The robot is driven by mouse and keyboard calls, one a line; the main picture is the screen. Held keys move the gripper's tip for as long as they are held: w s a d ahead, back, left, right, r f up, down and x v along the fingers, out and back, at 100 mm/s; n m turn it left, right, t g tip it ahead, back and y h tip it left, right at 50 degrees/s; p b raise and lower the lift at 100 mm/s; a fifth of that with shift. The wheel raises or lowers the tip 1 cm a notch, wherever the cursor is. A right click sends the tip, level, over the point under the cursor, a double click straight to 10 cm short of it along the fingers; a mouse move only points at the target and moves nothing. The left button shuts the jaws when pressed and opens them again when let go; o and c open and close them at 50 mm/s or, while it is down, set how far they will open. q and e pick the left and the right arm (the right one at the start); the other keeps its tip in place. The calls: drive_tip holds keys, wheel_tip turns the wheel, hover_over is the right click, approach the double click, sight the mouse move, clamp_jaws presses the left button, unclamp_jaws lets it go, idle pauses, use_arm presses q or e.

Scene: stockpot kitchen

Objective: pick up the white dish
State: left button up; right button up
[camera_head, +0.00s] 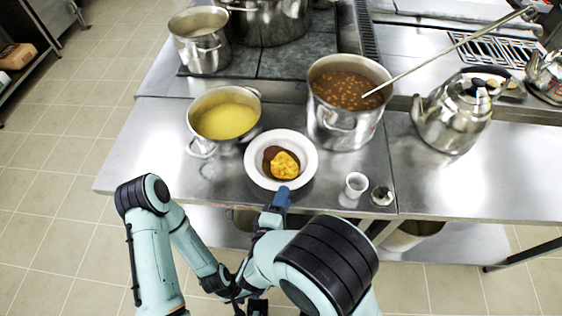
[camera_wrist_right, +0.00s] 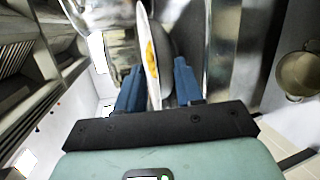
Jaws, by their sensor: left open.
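The white dish (camera_head: 309,157) holds brown and yellow food and is at the counter's front edge, in front of the yellow soup pot. In the right wrist view the dish (camera_wrist_right: 147,40) shows nearly edge-on. My right gripper (camera_head: 280,198) is at the dish's near rim. Its blue fingers (camera_wrist_right: 158,88) stand on either side of the rim, with a gap visible beside the right-hand finger. I cannot tell whether a finger touches the dish. My left gripper (camera_head: 250,300) is low at the bottom of the head view, partly hidden by my right arm, open and away from the dish.
A pot of yellow soup (camera_head: 226,120) stands behind-left of the dish. A pot of brown stew (camera_head: 345,100) with a ladle stands behind-right. A white cup (camera_head: 355,185) and a small shaker (camera_head: 382,195) stand to the right. A kettle (camera_head: 455,115) is farther right. Counter left of the dish is clear.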

sight(291, 182)
drive_tip(key=x, duration=0.6)
drive_tip(key=shift+s+d, duration=0.15)
drive_tip(key=shift+d, duration=0.15)
clamp_jaws()
drive_tip(key=shift+r, duration=0.15)
idle(1.0)
